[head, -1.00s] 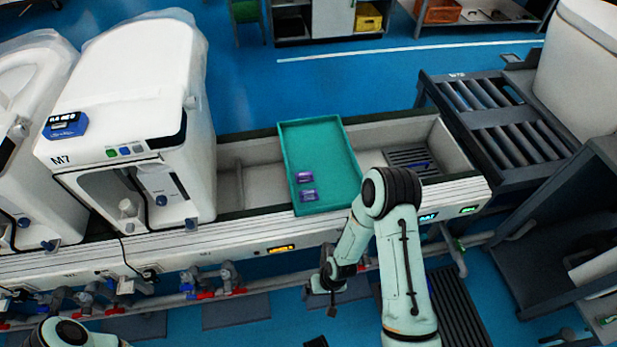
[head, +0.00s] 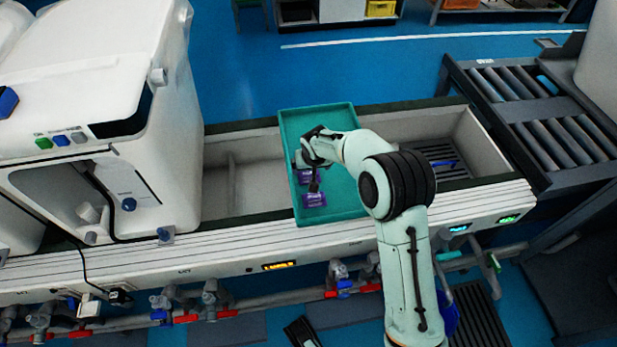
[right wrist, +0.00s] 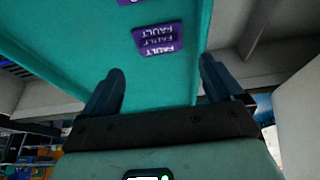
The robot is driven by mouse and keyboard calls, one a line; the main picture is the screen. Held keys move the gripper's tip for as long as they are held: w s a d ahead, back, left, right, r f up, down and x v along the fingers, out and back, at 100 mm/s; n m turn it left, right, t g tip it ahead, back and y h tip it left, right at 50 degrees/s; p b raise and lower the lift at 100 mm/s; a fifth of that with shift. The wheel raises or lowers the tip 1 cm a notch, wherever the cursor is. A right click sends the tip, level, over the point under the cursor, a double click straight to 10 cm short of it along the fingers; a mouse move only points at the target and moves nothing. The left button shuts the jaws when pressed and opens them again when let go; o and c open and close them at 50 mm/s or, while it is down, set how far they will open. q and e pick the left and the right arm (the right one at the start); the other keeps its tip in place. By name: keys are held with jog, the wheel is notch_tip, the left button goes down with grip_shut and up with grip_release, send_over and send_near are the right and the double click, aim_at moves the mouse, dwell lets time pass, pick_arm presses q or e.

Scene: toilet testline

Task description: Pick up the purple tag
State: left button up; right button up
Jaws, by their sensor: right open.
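Two purple tags lie on the teal tray (head: 345,200). The nearer purple tag (head: 314,201) lies near the tray's front left. The farther purple tag (head: 307,177) is partly hidden by my right gripper (head: 307,172). In the right wrist view, one purple tag (right wrist: 158,38) with "FAULT" lettering lies beyond and between the open fingers of my right gripper (right wrist: 160,85). The other tag (right wrist: 130,2) is cut off by the top edge. The right gripper is open and empty, above the tray. A dark part at the bottom edge looks like my left gripper (head: 302,332); its jaws are unclear.
The tray rests across a grey trough (head: 245,175) with raised walls. A white machine (head: 100,100) stands close on the left. A roller conveyor (head: 540,120) is at the right. Pipes and valves (head: 210,300) run below the front edge.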

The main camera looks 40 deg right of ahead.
aim_at(309, 173)
jog(key=b+x, duration=0.1)
jog(key=x, duration=0.6)
jog(key=shift+s+b, duration=0.15)
jog(key=shift+b, duration=0.25)
pick_arm(q)
jog(key=w, duration=0.1)
jog(key=w+a+f, duration=0.1)
jog(key=w+f, duration=0.1)
jog(key=shift+a+t+y, duration=0.3)
jog(key=shift+t, duration=0.1)
pick_arm(e)
jog(key=shift+r, duration=0.15)
jog(key=c, duration=0.8)
